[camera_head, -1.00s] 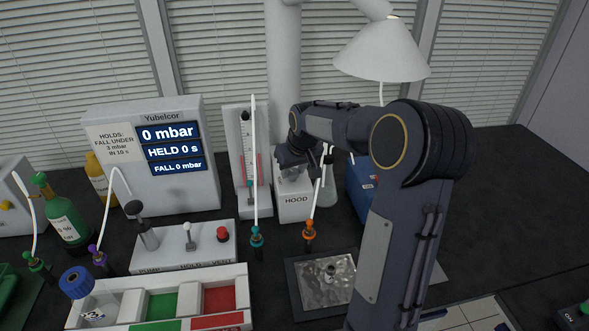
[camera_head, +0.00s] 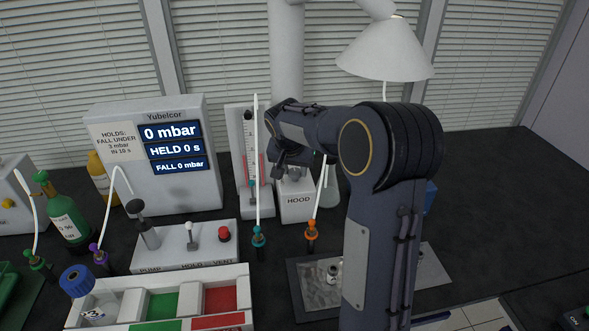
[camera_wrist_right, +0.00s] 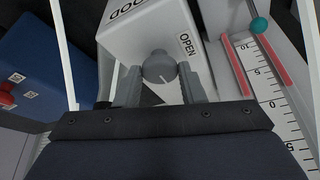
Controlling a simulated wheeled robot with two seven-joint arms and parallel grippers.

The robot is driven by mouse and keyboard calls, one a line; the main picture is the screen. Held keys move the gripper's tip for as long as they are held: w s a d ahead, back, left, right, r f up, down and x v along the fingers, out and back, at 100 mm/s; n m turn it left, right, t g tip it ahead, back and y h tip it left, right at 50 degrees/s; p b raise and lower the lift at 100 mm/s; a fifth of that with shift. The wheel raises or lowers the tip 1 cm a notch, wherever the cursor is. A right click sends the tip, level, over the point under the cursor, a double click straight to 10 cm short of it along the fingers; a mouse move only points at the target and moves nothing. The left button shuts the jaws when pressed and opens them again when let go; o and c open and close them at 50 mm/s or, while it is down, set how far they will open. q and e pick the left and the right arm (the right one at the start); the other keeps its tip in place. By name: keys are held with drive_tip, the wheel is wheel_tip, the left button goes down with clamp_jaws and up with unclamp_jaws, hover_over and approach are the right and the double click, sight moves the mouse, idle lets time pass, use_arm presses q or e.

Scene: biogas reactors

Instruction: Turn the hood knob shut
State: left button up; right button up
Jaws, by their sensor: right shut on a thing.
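The hood box (camera_head: 297,203) is a white box labelled HOOD, standing on the dark bench right of the flow-meter stand. It also shows in the right wrist view (camera_wrist_right: 140,28), with the word OPEN on its face. The grey hood knob (camera_wrist_right: 158,67) is round with a pale pointer line. My right gripper (camera_wrist_right: 160,80) has a finger on each side of the knob and is shut on it. In the head view my right gripper (camera_head: 293,165) is at the top of the hood box, and the arm hides the knob there. My left gripper is not in view.
A flow-meter stand (camera_head: 249,190) with a thin white tube stands close left of the hood box. An orange-capped fitting (camera_head: 311,232) with a tube is in front. A blue box (camera_wrist_right: 45,80) is beside it in the wrist view. A lamp hood (camera_head: 385,52) hangs behind.

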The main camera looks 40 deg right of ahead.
idle(0.4)
drive_tip(key=o, duration=1)
drive_tip(key=v, duration=0.8)
drive_tip(key=s+a+f+n+t+y, duration=0.1)
drive_tip(key=s+a+f+n+y, duration=0.1)
drive_tip(key=s+a, duration=0.4)
drive_tip(key=s+a+f+n+t+y, duration=0.1)
drive_tip(key=s+a+f+n+y, duration=0.1)
drive_tip(key=s+a, duration=0.5)
drive_tip(key=s+a+f+n+t+y, duration=0.1)
drive_tip(key=s+a, duration=0.5)
drive_tip(key=s, duration=0.6)
drive_tip(key=shift+s+a+f+n+y, duration=0.15)
drive_tip(key=shift+f+n+y, duration=0.25)
drive_tip(key=shift+n+y, duration=0.35)
drive_tip(key=shift+s+a+f+n+y, duration=0.2)
drive_tip(key=shift+f+n+y, duration=0.25)
drive_tip(key=shift+n, duration=0.5)
drive_tip(key=shift+s+a+f, duration=0.1)
drive_tip(key=shift+c, duration=0.5)
